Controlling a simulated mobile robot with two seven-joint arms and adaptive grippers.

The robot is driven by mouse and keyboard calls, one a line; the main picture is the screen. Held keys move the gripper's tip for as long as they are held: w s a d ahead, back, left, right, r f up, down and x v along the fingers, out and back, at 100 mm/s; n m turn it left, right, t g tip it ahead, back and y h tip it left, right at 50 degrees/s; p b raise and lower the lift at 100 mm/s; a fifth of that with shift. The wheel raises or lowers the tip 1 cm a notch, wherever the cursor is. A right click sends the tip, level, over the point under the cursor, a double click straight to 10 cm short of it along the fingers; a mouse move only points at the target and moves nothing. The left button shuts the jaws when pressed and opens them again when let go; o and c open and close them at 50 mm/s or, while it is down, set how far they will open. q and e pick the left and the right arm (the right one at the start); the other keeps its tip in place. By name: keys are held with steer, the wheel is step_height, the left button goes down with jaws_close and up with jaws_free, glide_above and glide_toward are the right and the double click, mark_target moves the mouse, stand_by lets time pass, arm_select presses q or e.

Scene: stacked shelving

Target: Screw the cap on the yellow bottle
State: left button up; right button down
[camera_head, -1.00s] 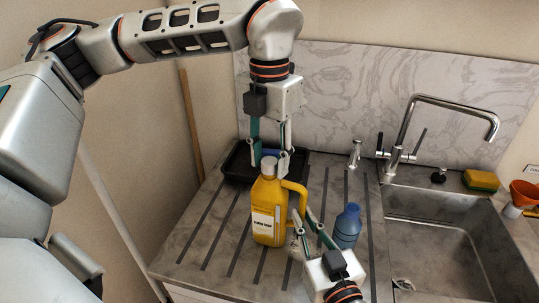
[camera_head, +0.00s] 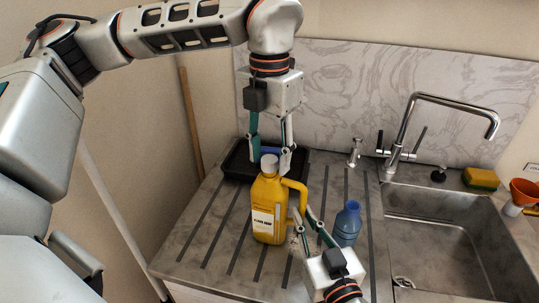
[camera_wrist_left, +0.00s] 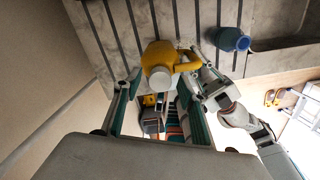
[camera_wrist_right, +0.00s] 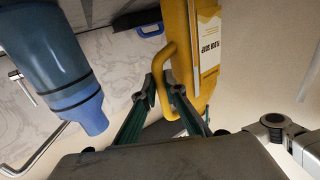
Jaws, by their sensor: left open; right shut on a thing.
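The yellow bottle (camera_head: 268,203) stands upright on the grooved drainer, with a white label and a handle on its right side. A pale cap (camera_head: 269,164) sits on its neck; whether it is tight cannot be told. My left gripper (camera_head: 268,166) points down over the bottle, open, with one finger on each side of the cap. In the left wrist view the cap (camera_wrist_left: 161,80) shows between the spread fingers. My right gripper (camera_head: 302,222) is shut on the bottle's handle, which also shows in the right wrist view (camera_wrist_right: 167,75). The bottle's neck is hidden there.
A blue bottle (camera_head: 347,224) stands just right of my right gripper. A black tray (camera_head: 235,171) lies behind the yellow bottle. The sink (camera_head: 440,203) with its tall tap (camera_head: 405,125) is at the right, with a sponge (camera_head: 481,178) and an orange funnel (camera_head: 523,191) beyond.

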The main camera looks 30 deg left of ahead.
arm_select(q)
step_height(320, 180, up, 12)
steer(key=shift+f, duration=0.2)
arm_select(e)
steer(key=c, duration=2)
jaws_free()
steer(key=shift+s+d, duration=0.1)
steer(key=v, duration=1.1)
steer(key=shift+s+d, duration=0.25)
arm_select(q)
steer(key=shift+d+f, duration=0.1)
arm_select(e)
steer(key=shift+s, duration=0.1)
